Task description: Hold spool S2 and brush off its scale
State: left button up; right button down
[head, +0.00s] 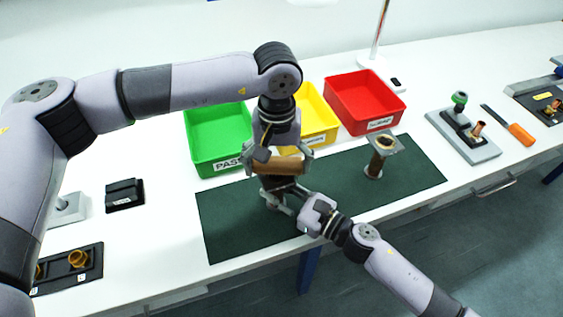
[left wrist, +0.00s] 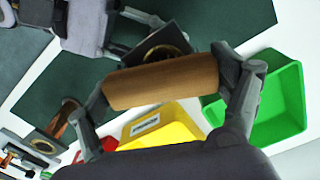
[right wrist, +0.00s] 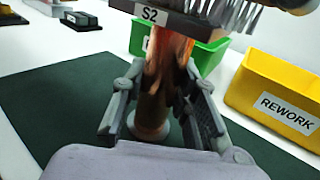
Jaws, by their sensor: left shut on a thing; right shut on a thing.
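Spool S2 (right wrist: 168,75) is an upright copper tube with a dark square top flange labelled S2 (right wrist: 150,15) in the right wrist view. My right gripper (right wrist: 165,118) is shut around its tube, low over the mat. My left gripper (head: 280,165) is shut on the wooden handle of a brush (left wrist: 160,82). The brush's grey bristles (right wrist: 225,12) show at the right of the flange, at or very near it; I cannot tell whether they touch. In the head view the brush and grippers hide most of S2. No scale can be made out on the tube.
Another spool (head: 375,165) stands on the green mat (head: 225,225) to the right. Green (head: 210,167), yellow (head: 330,130) and red (head: 370,115) bins line the back. A grey fixture (head: 480,150) and an orange-handled tool (head: 520,134) lie right; a black block (head: 124,194) lies left.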

pick_arm(q)
jog(key=shift+w+a, duration=0.1)
jog(key=shift+a, duration=1.05)
jog(key=shift+s+d, duration=0.2)
jog(key=shift+d, duration=1.6)
jog(key=shift+w+a, duration=0.15)
jog(key=shift+a, duration=1.7)
dwell(1.9)
jog(key=shift+r, duration=3.5)
